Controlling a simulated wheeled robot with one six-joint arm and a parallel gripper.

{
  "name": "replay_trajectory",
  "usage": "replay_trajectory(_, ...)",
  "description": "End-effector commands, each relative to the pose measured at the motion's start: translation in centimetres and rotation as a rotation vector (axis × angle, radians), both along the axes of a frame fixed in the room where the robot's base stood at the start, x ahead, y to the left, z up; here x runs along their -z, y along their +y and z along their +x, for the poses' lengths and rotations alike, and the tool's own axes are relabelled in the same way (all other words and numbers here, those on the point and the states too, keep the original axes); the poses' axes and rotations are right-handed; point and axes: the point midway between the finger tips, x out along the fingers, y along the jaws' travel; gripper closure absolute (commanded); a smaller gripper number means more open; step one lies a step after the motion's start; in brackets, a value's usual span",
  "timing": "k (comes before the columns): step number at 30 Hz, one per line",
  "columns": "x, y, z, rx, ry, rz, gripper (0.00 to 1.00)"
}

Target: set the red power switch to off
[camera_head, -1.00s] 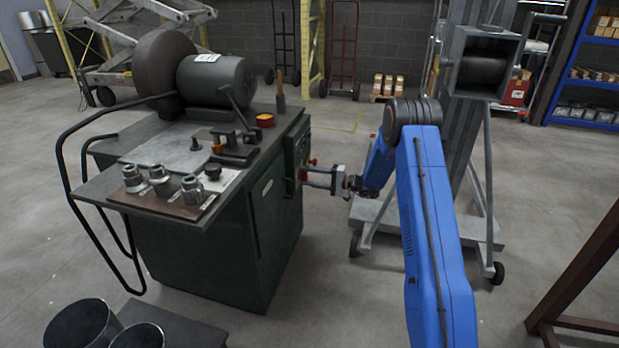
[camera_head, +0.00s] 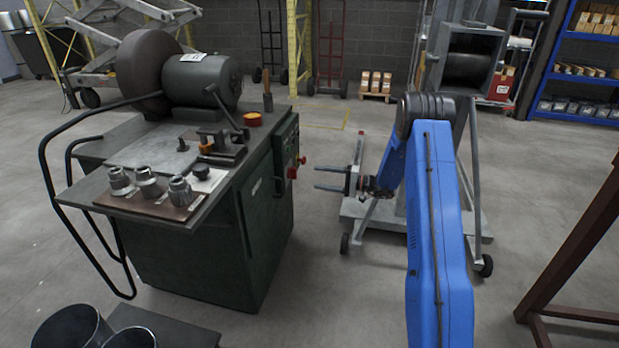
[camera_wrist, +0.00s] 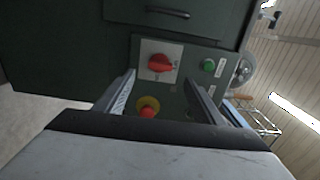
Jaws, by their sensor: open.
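The red power switch (camera_wrist: 161,63) is a rotary knob on a white plate on the machine's green panel. In the wrist view it lies ahead, between and slightly beyond my fingertips. Its knob lies roughly crosswise in that picture; the plate's lettering is too small to read. In the head view two small red controls (camera_head: 293,172) stick out of the panel's side, and I cannot tell which is the switch. My gripper (camera_head: 318,178) is open and empty, with a clear gap to the panel. It also shows in the wrist view (camera_wrist: 159,79).
A red button on a yellow ring (camera_wrist: 148,107) sits close to the switch, and a green button (camera_wrist: 208,65) is on its other side. The green machine (camera_head: 260,225) stands left of my arm. A grey wheeled lift (camera_head: 380,212) stands behind my gripper. Open floor lies in front.

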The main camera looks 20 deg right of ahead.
Motion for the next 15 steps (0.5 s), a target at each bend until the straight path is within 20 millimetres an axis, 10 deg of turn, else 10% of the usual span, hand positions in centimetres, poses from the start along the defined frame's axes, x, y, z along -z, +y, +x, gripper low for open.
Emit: replay_trajectory(15,0.0,-6.4,-3.5,0.001,0.000,0.001,0.38)
